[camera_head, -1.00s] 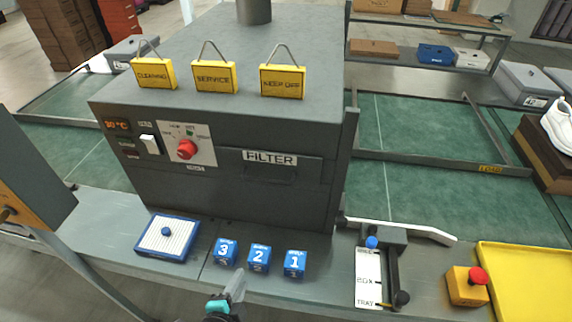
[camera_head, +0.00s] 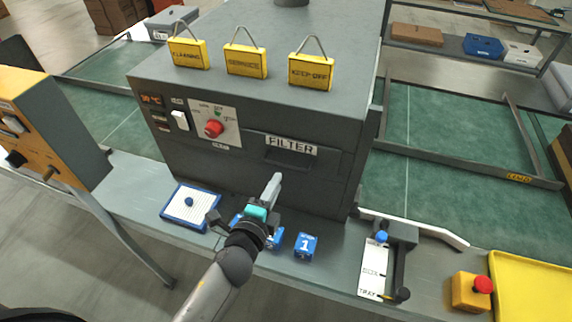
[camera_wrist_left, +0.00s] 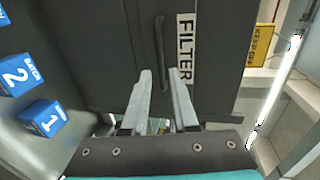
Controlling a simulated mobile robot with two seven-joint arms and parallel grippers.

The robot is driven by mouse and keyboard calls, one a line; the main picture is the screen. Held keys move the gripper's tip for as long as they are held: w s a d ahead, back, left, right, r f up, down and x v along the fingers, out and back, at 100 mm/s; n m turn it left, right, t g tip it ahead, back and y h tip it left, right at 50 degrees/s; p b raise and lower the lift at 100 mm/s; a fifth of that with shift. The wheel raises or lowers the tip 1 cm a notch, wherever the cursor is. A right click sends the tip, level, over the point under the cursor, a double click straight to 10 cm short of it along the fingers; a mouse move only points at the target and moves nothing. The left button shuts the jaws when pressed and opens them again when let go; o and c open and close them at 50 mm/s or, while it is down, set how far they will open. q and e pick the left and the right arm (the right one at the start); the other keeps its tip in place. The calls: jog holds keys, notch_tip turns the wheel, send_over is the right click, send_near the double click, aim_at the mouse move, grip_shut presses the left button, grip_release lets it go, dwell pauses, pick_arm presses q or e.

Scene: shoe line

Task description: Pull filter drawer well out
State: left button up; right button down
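The filter drawer (camera_head: 318,174) is in the dark grey machine's front, with a white FILTER label (camera_head: 291,144) and a dark handle (camera_head: 287,160) below it. Its front looks flush with the machine. My left gripper (camera_head: 275,181) is just in front of and below the handle, partly covering the machine's lower front. The handle (camera_wrist_left: 159,45) lies ahead of the gap, beside the label (camera_wrist_left: 186,48). It is not held. My right gripper is in neither view.
Blue numbered cubes (camera_head: 305,247) stand on the bench below, partly hidden by my left arm. A blue-rimmed pad (camera_head: 176,215) is left of them. A lever unit (camera_head: 399,235) and a red button box (camera_head: 469,292) stand right. Yellow signs (camera_head: 311,71) sit on the machine top.

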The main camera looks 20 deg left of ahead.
aim_at(286, 165)
pick_arm(q)
jog(key=x, duration=0.8)
jog(key=shift+w+b, duration=0.2)
jog(key=shift+b, duration=0.1)
jog(key=shift+c, duration=0.2)
grip_shut()
dwell(1.0)
